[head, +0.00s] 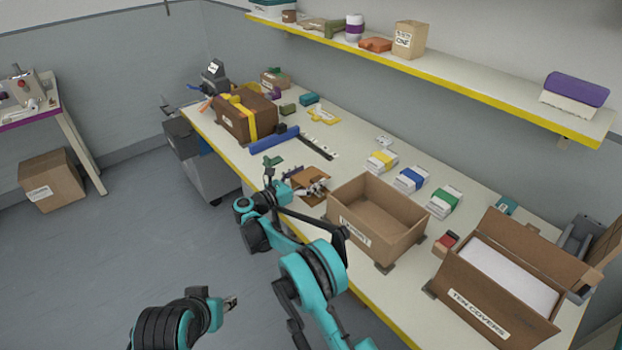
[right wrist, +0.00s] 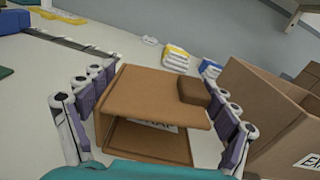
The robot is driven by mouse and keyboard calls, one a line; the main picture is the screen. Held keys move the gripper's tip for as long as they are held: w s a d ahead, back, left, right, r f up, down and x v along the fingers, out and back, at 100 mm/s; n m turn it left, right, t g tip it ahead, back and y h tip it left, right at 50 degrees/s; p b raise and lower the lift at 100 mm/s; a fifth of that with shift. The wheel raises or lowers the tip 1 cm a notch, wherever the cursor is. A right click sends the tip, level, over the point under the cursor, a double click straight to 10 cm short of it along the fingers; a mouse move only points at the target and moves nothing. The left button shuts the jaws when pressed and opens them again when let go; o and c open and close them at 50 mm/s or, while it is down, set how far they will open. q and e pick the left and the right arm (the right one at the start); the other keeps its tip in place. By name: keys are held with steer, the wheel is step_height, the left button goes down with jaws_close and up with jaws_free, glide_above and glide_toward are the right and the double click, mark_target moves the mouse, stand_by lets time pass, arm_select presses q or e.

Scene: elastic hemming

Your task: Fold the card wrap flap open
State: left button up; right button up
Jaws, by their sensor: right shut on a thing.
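The brown card wrap (head: 312,174) lies on the workbench left of the open carton. In the right wrist view the wrap (right wrist: 150,143) has its flap (right wrist: 150,90) raised at a slant over the lower part, with a partly hidden label inside. A small brown block (right wrist: 193,92) shows at the flap's right side. My right gripper (right wrist: 155,100) has its fingers on the left and right sides of the flap and is shut on it. My left gripper (head: 230,303) hangs over the floor, away from the bench; its fingers are too small to read.
The open carton (head: 375,242) stands close to the right of the wrap. Banded stacks, yellow (head: 382,162), blue (head: 411,179) and green (head: 444,201), lie behind it. A blue roll (head: 273,140) and dark strip (head: 316,147) lie to the left. The covers box (head: 480,305) is far right.

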mark_target(303, 173)
steer(key=n, duration=0.1)
steer(key=w+a+n, duration=0.1)
steer(key=shift+w+r+n, duration=0.2)
steer(key=shift+r+n, duration=0.2)
steer(key=shift+w+a+r+n, duration=0.1)
steer(key=shift+w+a+n, duration=0.25)
steer(key=shift+n, duration=0.35)
steer(key=shift+w+a+r+n, duration=0.1)
steer(key=shift+w+a+n, duration=0.15)
steer(key=shift+n, duration=0.45)
steer(key=shift+w, duration=0.1)
steer(key=o, duration=1.5)
steer(key=v, duration=1.2)
